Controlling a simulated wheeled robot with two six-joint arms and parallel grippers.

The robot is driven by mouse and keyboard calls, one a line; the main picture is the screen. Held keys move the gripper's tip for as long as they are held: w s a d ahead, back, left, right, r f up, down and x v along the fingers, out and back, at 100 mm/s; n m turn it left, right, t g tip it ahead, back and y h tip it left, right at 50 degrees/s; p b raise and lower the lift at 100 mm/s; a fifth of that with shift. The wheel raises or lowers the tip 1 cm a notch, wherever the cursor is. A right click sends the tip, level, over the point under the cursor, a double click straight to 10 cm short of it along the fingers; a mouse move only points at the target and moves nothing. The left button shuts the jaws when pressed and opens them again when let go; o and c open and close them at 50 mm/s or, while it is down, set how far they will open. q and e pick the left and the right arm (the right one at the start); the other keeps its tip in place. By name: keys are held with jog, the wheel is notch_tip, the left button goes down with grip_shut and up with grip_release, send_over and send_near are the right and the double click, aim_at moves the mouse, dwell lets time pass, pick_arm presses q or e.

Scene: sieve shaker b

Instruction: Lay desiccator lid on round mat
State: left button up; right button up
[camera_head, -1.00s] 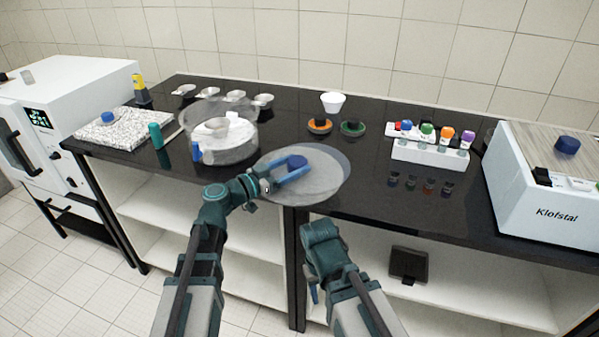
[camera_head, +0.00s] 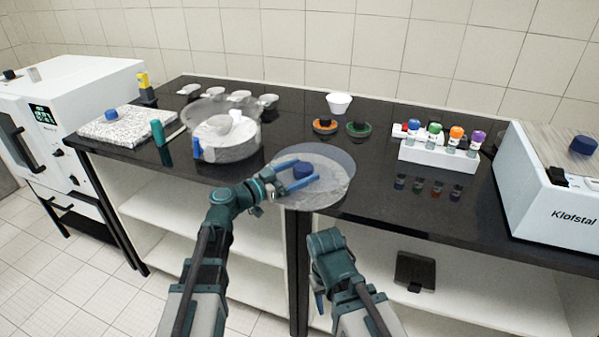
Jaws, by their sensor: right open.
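The desiccator lid (camera_head: 335,160) is a translucent disc with a blue knob (camera_head: 303,171), level near the table's front edge. My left gripper (camera_head: 305,173) has its blue fingers on both sides of the knob and is shut on it. A pale round shape, apparently the round mat (camera_head: 322,200), shows through and below the lid. The two overlap, and I cannot tell whether they touch. My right gripper (camera_head: 319,303) is open and empty, low in front of the table's front edge, its fingers mostly hidden by its own arm.
The clear desiccator bowl (camera_head: 228,150) stands left of the lid. Several small dishes (camera_head: 239,96) are behind it. A white cup (camera_head: 338,103), orange and green round pieces, a white bottle rack (camera_head: 436,157) and a white machine (camera_head: 550,200) stand to the right. Black tabletop is clear between lid and rack.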

pick_arm(q)
jog(key=shift+r, duration=0.15)
jog(key=v, duration=1.2)
jog(key=shift+s, duration=0.1)
dwell(0.3)
